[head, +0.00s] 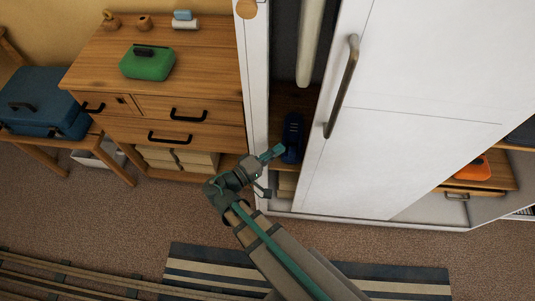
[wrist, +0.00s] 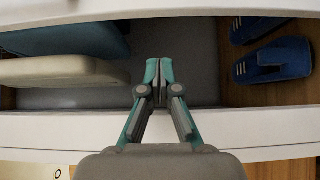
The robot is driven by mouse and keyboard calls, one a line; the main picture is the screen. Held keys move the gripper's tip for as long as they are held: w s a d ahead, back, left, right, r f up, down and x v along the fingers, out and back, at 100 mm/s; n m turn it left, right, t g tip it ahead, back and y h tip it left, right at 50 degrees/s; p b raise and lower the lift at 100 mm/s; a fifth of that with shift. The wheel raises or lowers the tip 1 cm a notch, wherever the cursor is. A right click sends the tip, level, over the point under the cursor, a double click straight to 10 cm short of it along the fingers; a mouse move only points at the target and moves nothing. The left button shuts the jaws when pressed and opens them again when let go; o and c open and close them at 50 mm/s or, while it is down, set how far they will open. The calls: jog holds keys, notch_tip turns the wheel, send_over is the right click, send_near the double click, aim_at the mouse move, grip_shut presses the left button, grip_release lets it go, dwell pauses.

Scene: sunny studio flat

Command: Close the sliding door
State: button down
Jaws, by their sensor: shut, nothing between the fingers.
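The white sliding door (head: 410,90) stands partly open in the head view, with a long dark bar handle (head: 342,88) near its left edge. A gap to its left shows the wardrobe's inside, up to the white left post (head: 255,110). My gripper (head: 274,153) is in front of the lower part of this gap, near the post and left of the door and handle. In the wrist view the two teal fingertips (wrist: 160,66) are together and empty, over the opening. The head view does not clearly show whether they touch anything. The handle is not visible in the wrist view.
Blue shoes (wrist: 275,60) sit inside the wardrobe, with pale hanging or folded cloth (wrist: 65,71) opposite. A wooden dresser (head: 190,70) with a green case (head: 147,62) stands left. An orange item (head: 471,167) lies right. A striped rug (head: 200,270) covers the floor in front.

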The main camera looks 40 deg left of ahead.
jog(key=w+d+p, duration=0.2)
jog(key=w+d, duration=0.1)
jog(key=w, duration=0.3)
jog(key=shift+w+d, duration=0.2)
jog(key=shift+d, duration=0.1)
